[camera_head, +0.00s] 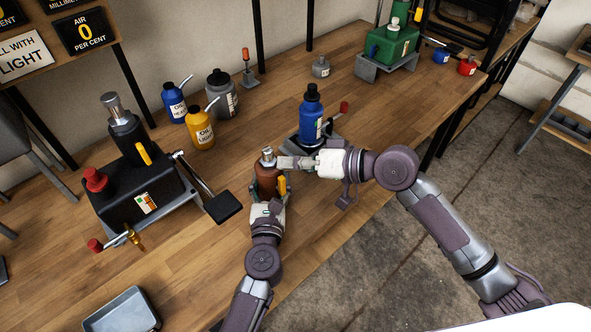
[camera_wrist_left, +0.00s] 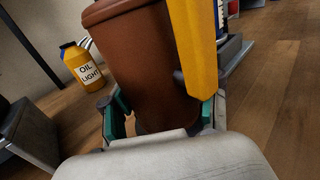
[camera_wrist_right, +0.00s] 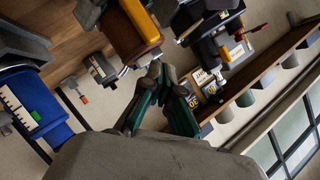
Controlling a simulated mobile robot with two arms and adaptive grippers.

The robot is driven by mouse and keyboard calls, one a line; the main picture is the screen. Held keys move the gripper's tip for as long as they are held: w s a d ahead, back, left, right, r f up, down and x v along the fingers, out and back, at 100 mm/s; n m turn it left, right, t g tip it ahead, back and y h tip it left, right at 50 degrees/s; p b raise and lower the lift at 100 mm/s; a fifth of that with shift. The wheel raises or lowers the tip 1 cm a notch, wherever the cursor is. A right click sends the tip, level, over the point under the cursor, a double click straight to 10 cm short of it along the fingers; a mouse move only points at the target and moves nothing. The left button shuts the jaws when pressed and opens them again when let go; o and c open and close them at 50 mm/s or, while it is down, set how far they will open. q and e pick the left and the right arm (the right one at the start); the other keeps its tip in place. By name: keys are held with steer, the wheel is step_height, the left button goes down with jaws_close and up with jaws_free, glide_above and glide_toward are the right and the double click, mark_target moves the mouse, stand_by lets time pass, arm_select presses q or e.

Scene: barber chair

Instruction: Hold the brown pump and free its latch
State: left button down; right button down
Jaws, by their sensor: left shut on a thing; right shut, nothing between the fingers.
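In the right wrist view the pump (camera_wrist_right: 125,38) shows beyond the tips (camera_wrist_right: 155,70).
A blue bottle (camera_head: 312,122) on a grey stand is close behind my right gripper. A black pump (camera_head: 140,185) with a pedal stands to the left. Yellow (camera_head: 200,130) and blue (camera_head: 174,105) oil cans stand behind. The table front is mostly clear.

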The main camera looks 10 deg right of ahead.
mark_target(282, 186)
steer(key=w+d+r+n+g+h, duration=0.1)
steer(key=d+r+n+g+h, duration=0.3)
steer(key=d, duration=0.6)
steer(key=shift+w+d+r+n+g+h, duration=0.25)
steer(key=shift+d+r+n+g+h, duration=0.15)
steer(key=shift+n+g+h, duration=0.25)
steer(key=s+a+f, duration=0.1)
steer(key=a+f, duration=0.7)
steer(key=a, duration=0.1)
steer(key=shift+a, duration=0.25)
steer(key=shift+s+a, duration=0.1)
steer(key=shift+s, duration=0.05)
steer(key=shift+s+a+h, duration=0.1)
steer(key=shift+a+h, duration=0.05)
steer(key=shift+h, duration=0.5)
